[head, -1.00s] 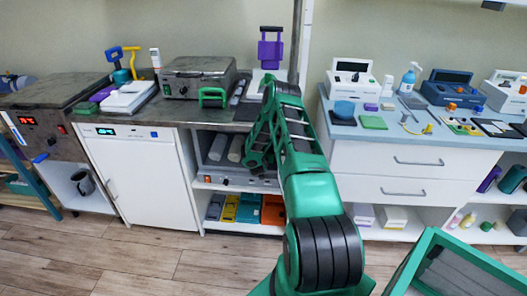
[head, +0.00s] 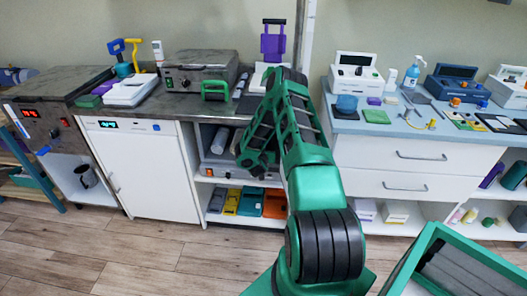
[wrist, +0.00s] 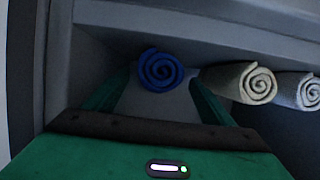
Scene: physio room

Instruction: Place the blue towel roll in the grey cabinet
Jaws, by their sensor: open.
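The blue towel roll (wrist: 160,70) shows its spiral end in the wrist view, inside a grey-walled compartment. My gripper (wrist: 157,92) is open, with one green finger on each side of the roll; I cannot tell whether either touches it. Two pale towel rolls (wrist: 244,82) (wrist: 299,91) lie to its right. In the head view, the grey cabinet (head: 222,172) is the open-fronted unit under the dark counter, with pale rolls inside. My arm reaches to its opening and hides its right part and the blue roll.
A shelf below holds colored bins (head: 250,203). A white cabinet (head: 148,175) with a lit display stands left of the opening, and white drawers (head: 400,160) stand right. A green-rimmed crate (head: 425,245) is at front right. The wood floor at front left is clear.

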